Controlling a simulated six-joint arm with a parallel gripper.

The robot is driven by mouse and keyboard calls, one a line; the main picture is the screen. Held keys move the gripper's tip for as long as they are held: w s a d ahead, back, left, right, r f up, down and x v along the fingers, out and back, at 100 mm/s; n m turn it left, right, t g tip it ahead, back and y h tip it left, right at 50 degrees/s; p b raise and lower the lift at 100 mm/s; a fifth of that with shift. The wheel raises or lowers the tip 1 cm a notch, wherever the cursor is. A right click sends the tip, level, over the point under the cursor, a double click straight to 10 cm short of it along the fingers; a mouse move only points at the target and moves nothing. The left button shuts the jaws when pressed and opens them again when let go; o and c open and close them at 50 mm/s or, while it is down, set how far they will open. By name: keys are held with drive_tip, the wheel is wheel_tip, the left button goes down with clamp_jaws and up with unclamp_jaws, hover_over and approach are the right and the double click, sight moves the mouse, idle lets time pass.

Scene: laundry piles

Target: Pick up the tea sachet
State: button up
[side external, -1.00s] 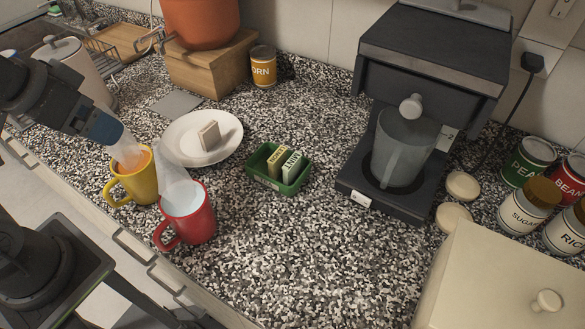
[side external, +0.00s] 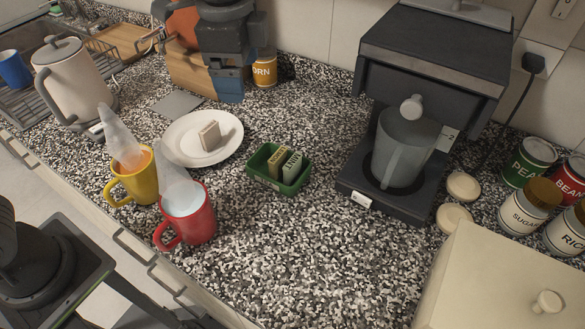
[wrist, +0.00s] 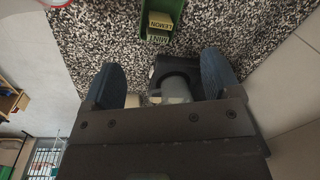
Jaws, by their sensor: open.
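Two tea sachets stand in a small green tray (side external: 262,180): a yellowish one marked LEMON (wrist: 158,20) and a pale green one marked MINT (side external: 292,165). In the wrist view, the MINT sachet (wrist: 157,38) is nearer my fingers, at the top of the picture. A beige block (side external: 209,135), unreadable here, stands on a white plate (side external: 178,150). My gripper (side external: 228,88) is above the back of the counter, in front of the wooden box. In the wrist view its two blue fingers (wrist: 160,82) are spread apart, with nothing held.
A yellow mug (side external: 140,186) and a red mug (side external: 196,228) stand at the front left, pale translucent plumes above them. A coffee machine (side external: 435,45) with a jug (side external: 403,150) stands right of the tray. Cans (side external: 527,160) are far right. The front middle counter is clear.

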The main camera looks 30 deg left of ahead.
drive_tip(key=w+d+f+m+g+y, duration=0.1)
drive_tip(key=w+d+f+m, duration=0.2)
drive_tip(key=d+f+m, duration=0.35)
drive_tip(key=n, duration=0.2)
hover_over(293, 161)
wheel_tip(293, 161, down, 7)
drive_tip(key=shift+r, duration=0.1)
drive_tip(key=shift+f, duration=2.7)
drive_tip(key=shift+c, duration=0.4)
drive_tip(key=c, duration=0.9)
